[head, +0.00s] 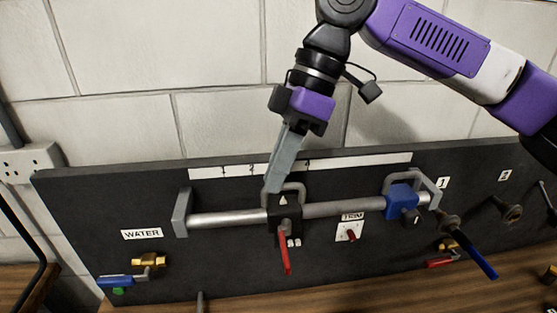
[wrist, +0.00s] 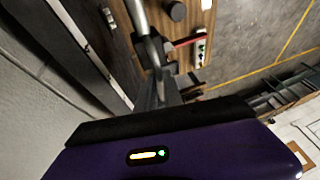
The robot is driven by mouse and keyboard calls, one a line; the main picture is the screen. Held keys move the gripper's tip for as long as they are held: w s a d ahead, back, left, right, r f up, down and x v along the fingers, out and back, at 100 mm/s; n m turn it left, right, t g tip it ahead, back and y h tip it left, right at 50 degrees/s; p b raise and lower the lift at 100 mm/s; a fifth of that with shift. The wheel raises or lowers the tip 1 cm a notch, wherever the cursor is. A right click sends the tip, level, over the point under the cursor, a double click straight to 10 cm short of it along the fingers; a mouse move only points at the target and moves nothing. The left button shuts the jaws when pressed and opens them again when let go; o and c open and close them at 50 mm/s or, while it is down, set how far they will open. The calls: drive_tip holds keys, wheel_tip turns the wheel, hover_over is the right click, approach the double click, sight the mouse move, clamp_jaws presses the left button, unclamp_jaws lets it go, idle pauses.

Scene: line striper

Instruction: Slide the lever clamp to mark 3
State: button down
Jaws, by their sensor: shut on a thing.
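The lever clamp is a black block (head: 284,211) with a white triangle, a grey loop handle (head: 300,188) and a red lever (head: 286,255) hanging down. It sits on the silver rail (head: 340,208), left of the rail's middle. My gripper (head: 272,188) reaches down from above and is shut on the left part of the loop handle.
A grey bracket (head: 182,212) holds the left end. Below are a WATER valve (head: 149,261), a TRIM switch (head: 349,232) and a blue-handled lever (head: 478,260). The rail between both blocks is clear.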

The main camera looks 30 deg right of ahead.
sight(297, 195)
drive_tip(key=shift+d, duration=0.25)
drive_tip(key=c, duration=1.5)
unclamp_jaws()
drive_tip(key=b+v, duration=0.1)
drive_tip(key=v, duration=0.6)
drive_tip(key=shift+d+r, duration=0.15)
drive_tip(key=shift+r, duration=0.2)
drive_tip(key=shift+s, duration=0.1)
